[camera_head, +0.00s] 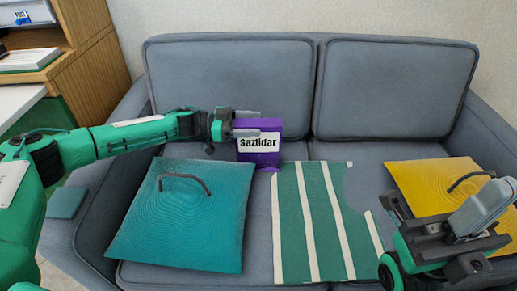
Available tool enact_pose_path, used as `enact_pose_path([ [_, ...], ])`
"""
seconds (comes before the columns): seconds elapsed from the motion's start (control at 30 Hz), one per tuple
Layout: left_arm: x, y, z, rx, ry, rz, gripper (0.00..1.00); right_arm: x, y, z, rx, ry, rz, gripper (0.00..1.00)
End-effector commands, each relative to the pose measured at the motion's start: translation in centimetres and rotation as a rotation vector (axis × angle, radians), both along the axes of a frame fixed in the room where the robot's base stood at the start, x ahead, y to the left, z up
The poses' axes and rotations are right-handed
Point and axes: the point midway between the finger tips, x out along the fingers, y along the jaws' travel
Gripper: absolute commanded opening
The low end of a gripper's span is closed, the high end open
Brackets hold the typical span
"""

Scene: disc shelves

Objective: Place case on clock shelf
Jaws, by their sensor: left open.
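A purple case (260,159) with a white label reading "Sazlidar" stands upright on the grey sofa seat, close to the backrest. My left gripper (252,123) reaches in from the left and is open at the case's upper left part. One finger shows near the case's top edge and the other in front of its face just above the label. I cannot tell whether they touch it. My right gripper (480,212) is at the lower right, in front of the yellow cushion; its jaw opening is not clear. No clock shows in this view.
The grey sofa (396,90) fills the middle. On its seat lie a teal cushion (145,225), a green and white striped cloth (318,235) and a yellow cushion (420,175). Wooden shelving (85,75) with books (28,60) stands at the upper left.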

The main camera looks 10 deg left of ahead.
Motion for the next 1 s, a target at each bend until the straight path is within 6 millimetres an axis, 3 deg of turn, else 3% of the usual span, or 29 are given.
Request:
enact_pose_path([
  [0.03,0.0,0.0,0.0,0.000,0.000,0.000,0.64,0.0,0.0,0.0,0.000,0.002,0.001,0.00],
  [0.37,0.0,0.0,0.0,0.000,0.000,0.000,0.00,0.3,0.1,-0.4,-0.002,0.015,0.001,0.00],
  [0.77,0.0,0.0,0.7,-0.001,-0.001,0.000,0.00,0.3,0.1,-0.1,-0.002,0.016,0.000,0.00],
  [1.0,0.0,0.1,4.1,-0.002,-0.002,0.001,0.00,0.6,-0.1,0.2,-0.003,0.044,-0.008,0.00],
])
